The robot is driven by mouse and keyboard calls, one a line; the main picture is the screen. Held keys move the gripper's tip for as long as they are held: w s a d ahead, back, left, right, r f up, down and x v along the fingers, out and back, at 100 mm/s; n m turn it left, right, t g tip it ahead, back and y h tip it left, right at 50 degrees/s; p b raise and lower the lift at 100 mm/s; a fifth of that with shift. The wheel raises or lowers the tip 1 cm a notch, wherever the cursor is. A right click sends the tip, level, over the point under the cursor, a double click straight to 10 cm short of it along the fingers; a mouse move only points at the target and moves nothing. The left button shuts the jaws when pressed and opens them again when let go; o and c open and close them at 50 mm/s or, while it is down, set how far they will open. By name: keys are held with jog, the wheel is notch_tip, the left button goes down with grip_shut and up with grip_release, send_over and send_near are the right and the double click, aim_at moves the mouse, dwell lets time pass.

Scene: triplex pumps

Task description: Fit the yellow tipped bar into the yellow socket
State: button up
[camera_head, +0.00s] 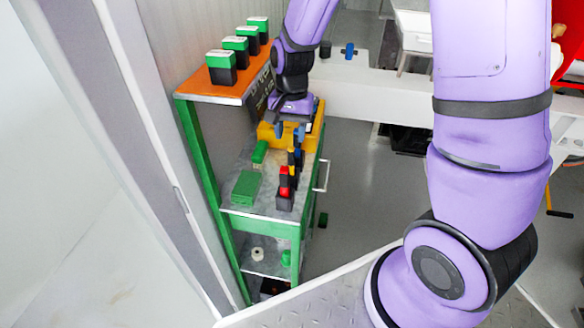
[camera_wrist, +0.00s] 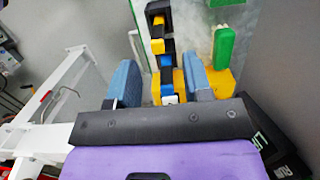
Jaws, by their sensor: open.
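My gripper (camera_head: 289,132) is open, its two blue fingers pointing down over the yellow block (camera_head: 266,134) on the cart. In the wrist view my gripper (camera_wrist: 160,66) has its fingers apart, one on either side of a blue and white piece (camera_wrist: 168,82); I cannot tell whether they touch it. The yellow block (camera_wrist: 218,80) shows behind the right finger. A yellow tipped bar (camera_wrist: 157,46) stands in the row just beyond the fingers; it also shows in the head view (camera_head: 292,157). The yellow socket cannot be made out clearly.
Red pieces (camera_head: 284,180) stand at the near end of the row. A green box (camera_head: 246,187) and a small green piece (camera_head: 260,153) lie on the grey top. Several green-and-black boxes (camera_head: 222,67) stand on the orange shelf (camera_head: 215,93). A white frame (camera_wrist: 75,90) is at left.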

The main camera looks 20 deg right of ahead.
aim_at(291, 172)
jog(key=shift+s+a+f, duration=0.1)
jog(key=shift+s+f, duration=0.1)
jog(key=shift+f, duration=1.85)
jog(key=shift+s+f, duration=0.2)
jog(key=shift+f, duration=1.85)
grip_shut()
